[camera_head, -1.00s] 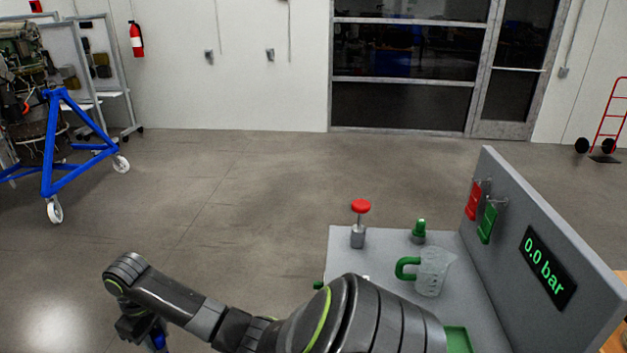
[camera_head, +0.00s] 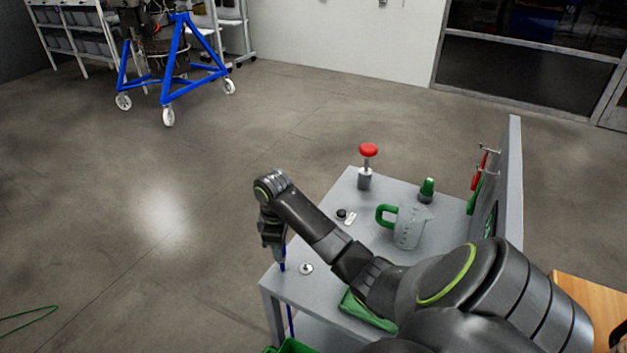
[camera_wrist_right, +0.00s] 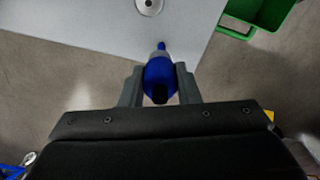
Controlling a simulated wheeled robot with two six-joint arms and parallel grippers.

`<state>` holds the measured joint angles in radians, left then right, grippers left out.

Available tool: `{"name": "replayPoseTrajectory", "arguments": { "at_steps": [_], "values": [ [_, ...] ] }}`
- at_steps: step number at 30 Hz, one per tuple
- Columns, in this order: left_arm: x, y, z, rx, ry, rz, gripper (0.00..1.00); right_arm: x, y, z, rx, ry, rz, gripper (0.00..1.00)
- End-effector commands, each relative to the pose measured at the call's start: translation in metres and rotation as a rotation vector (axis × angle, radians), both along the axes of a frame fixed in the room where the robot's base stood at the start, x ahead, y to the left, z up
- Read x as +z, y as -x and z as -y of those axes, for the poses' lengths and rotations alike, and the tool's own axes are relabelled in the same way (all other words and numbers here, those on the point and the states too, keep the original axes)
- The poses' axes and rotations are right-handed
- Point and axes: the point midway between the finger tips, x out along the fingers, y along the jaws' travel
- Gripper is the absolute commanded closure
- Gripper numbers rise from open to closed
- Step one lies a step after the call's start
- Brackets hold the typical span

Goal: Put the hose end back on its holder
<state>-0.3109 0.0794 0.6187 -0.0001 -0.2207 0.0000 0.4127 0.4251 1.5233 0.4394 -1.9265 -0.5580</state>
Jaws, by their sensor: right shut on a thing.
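My right gripper (camera_head: 274,250) is at the left edge of the grey bench (camera_head: 330,285). It is shut on the blue hose end (camera_wrist_right: 158,72), which shows between both fingers in the right wrist view. In the head view a thin blue hose (camera_head: 291,320) runs down beside the bench's left edge. A round metal disc with a dark centre (camera_head: 306,268) lies on the bench top just right of the gripper; it also shows at the top of the right wrist view (camera_wrist_right: 149,5). I cannot tell whether it is the holder. My left gripper is out of view.
The bench bears a red-topped plunger (camera_head: 368,152), a clear jug with green handle (camera_head: 408,228), a green-capped bottle (camera_head: 427,188) and a green cloth or tray (camera_head: 362,312). A grey panel (camera_head: 508,170) rises at right. A green bin (camera_wrist_right: 262,12) is below. Floor at left is open.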

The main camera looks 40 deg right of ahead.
Motion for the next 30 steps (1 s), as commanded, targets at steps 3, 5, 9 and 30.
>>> {"name": "replayPoseTrajectory", "arguments": {
  "at_steps": [3, 5, 9, 30],
  "values": [
    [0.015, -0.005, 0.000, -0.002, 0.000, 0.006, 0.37, 0.009, 0.007, 0.008, 0.221, 0.002, 0.001, 1.00],
    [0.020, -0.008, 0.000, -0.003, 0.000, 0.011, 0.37, 0.011, 0.010, 0.011, 0.335, 0.003, 0.001, 1.00],
    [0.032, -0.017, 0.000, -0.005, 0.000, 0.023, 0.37, 0.016, 0.018, 0.019, 0.600, 0.005, 0.000, 1.00],
    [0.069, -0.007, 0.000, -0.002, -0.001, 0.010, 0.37, 0.033, 0.047, 0.045, 1.581, 0.011, 0.003, 1.00]
  ]
}}
